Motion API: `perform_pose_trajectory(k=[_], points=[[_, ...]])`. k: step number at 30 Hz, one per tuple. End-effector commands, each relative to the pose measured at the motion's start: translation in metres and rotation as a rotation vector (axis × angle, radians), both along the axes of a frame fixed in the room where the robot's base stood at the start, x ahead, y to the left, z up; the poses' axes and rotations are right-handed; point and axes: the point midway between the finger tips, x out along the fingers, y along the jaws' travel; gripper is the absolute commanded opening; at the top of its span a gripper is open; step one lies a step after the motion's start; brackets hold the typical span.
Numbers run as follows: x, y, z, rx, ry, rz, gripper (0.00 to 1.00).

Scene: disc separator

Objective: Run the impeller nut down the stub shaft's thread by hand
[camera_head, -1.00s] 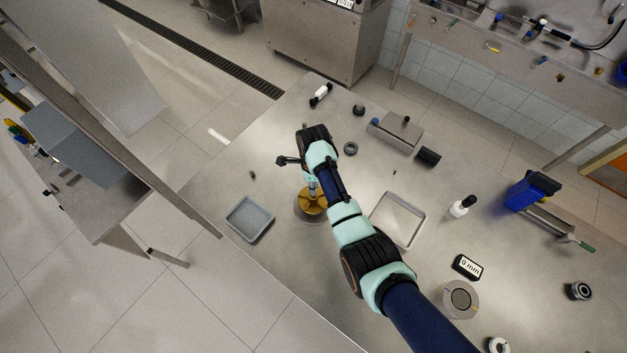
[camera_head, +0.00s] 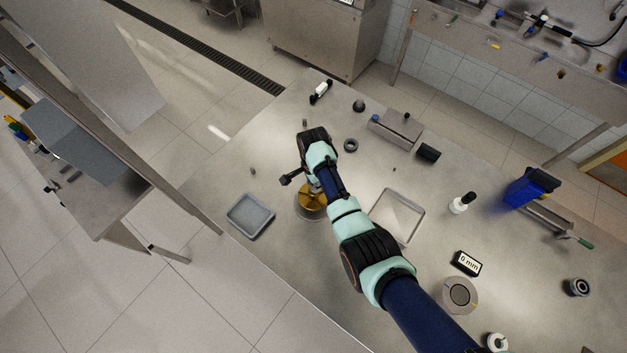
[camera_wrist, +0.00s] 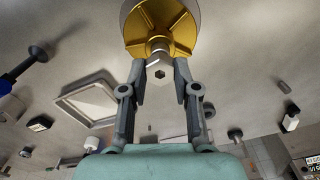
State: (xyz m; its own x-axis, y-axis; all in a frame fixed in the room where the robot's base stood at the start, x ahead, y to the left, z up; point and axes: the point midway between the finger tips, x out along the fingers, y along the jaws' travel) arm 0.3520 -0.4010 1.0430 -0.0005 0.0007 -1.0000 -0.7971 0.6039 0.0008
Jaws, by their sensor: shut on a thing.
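The brass-coloured impeller (camera_head: 311,200) sits on a round grey base left of my arm in the head view. It also shows at the top of the wrist view (camera_wrist: 158,24), with vanes around a central hub. My gripper (camera_wrist: 160,67) is shut on the nut, one finger on each side. The stub shaft's thread is hidden. In the head view my wrist covers the fingertips and the nut.
A grey tray (camera_head: 232,219) lies left of the impeller and a shallow metal tray (camera_head: 421,211) lies to its right. A dark ring (camera_head: 351,145) and a metal block (camera_head: 384,127) lie behind. A "0 mm" display (camera_head: 467,263) stands front right.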

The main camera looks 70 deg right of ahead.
Motion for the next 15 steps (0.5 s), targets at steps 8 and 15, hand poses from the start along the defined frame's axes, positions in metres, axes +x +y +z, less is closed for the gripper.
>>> perform_pose_trajectory(k=[8,15], points=[[0.0003,-0.0003,0.0012,-0.001,-0.001,0.165,0.00],[0.0002,-0.0002,0.0011,-0.001,0.000,0.500,0.00]])
